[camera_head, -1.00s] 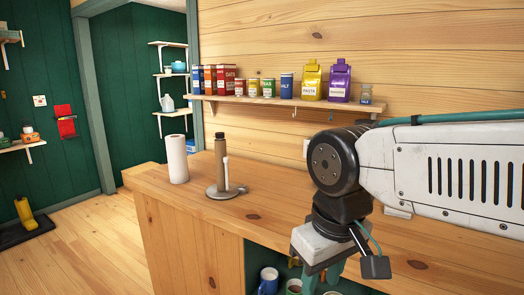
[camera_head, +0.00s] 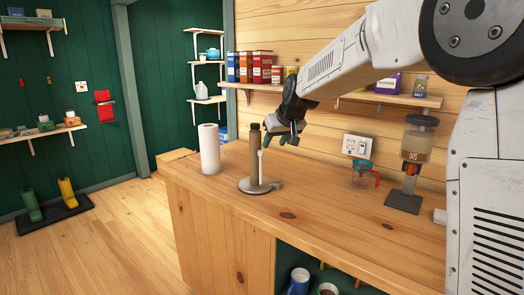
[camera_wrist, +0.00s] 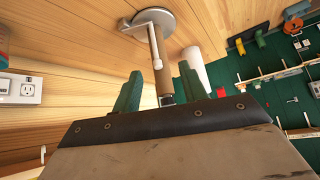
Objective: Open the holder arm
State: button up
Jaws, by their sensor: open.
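The holder stands upright on the wooden counter, with a round grey base (camera_head: 252,187), a brown post (camera_head: 254,158) with a dark top, and a thin white holder arm (camera_head: 261,166) upright close beside the post. In the wrist view the holder arm (camera_wrist: 154,48) runs alongside the post (camera_wrist: 161,60), bent at its base end. My gripper (camera_head: 282,135) is at the height of the post's top, just right of it. In the wrist view my gripper (camera_wrist: 160,70) is open, its green fingers either side of the post's top end. Whether they touch it is unclear.
A white paper roll (camera_head: 209,149) stands left of the holder on the counter (camera_head: 320,205). A measuring cup (camera_head: 362,174) and a dispenser (camera_head: 412,160) stand to the right. A shelf (camera_head: 390,98) with boxes and jars hangs behind. The counter's front is clear.

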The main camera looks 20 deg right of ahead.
jog(key=t, duration=0.1)
send_near(262, 151)
jog(key=x, duration=0.9)
jog(key=shift+w+a+r, duration=0.1)
jog(key=shift+w, duration=0.2)
grip_shut()
